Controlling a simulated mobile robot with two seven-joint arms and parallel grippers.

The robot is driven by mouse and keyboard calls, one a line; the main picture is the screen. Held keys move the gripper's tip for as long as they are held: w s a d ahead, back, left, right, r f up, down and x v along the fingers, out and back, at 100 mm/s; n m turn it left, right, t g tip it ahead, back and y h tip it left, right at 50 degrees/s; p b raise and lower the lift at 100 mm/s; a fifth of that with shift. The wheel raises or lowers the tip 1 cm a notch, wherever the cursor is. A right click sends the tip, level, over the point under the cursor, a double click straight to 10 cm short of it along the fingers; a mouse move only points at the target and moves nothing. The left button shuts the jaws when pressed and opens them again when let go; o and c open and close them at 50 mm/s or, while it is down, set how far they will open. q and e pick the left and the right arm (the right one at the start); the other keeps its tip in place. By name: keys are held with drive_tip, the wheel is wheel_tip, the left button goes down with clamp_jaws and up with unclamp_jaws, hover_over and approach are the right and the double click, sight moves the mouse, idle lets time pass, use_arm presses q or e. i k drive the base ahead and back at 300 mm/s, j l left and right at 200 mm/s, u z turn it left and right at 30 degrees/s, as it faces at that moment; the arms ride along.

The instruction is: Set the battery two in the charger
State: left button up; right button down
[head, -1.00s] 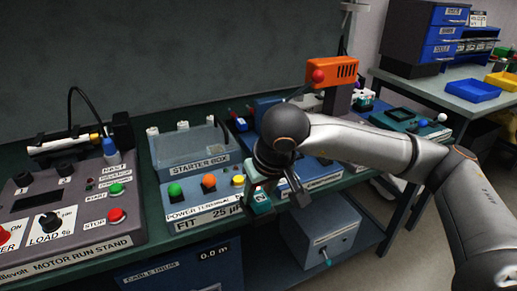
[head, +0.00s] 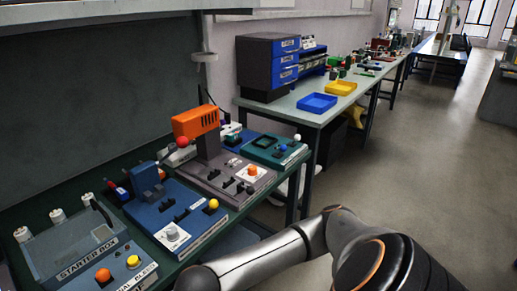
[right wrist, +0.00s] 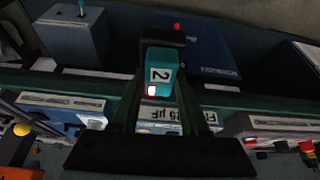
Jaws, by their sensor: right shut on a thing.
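Battery two is a teal block (right wrist: 159,75) with a white label reading "2" and a small red-and-white light on its end. In the right wrist view my right gripper (right wrist: 160,40) is shut on it, with a dark finger on each side. The battery is held up above the bench edge. In the head view only links of my right arm show at the bottom; its gripper and the battery are out of that view. I cannot make out a part labelled as the charger. My left gripper is in neither current view.
The starter box (head: 80,255) stands at the lower left. A blue unit (head: 175,215), a grey unit with an orange head (head: 195,122) and a teal unit (head: 272,150) line the bench. Open floor lies to the right.

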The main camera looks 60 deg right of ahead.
sight(264, 143)
drive_tip(key=l+u, duration=0.1)
drive_tip(key=l, duration=0.4)
drive_tip(key=k+l+u, duration=0.1)
drive_tip(key=l, duration=0.85)
drive_tip(key=k+l+u, duration=0.15)
drive_tip(key=l, duration=0.35)
drive_tip(key=k+l+u, duration=0.15)
drive_tip(key=l, duration=0.3)
drive_tip(key=l+u, duration=0.2)
drive_tip(key=l, duration=0.25)
drive_tip(key=k+l+u, duration=0.15)
drive_tip(key=l, duration=0.3)
drive_tip(key=k+l+u, duration=0.15)
drive_tip(key=l, duration=0.25)
drive_tip(key=k+l+u, duration=0.4)
drive_tip(key=l, duration=0.3)
drive_tip(key=k+l+u, duration=0.2)
drive_tip(key=l, duration=0.3)
drive_tip(key=k+l+u, duration=0.2)
drive_tip(key=k+l, duration=0.2)
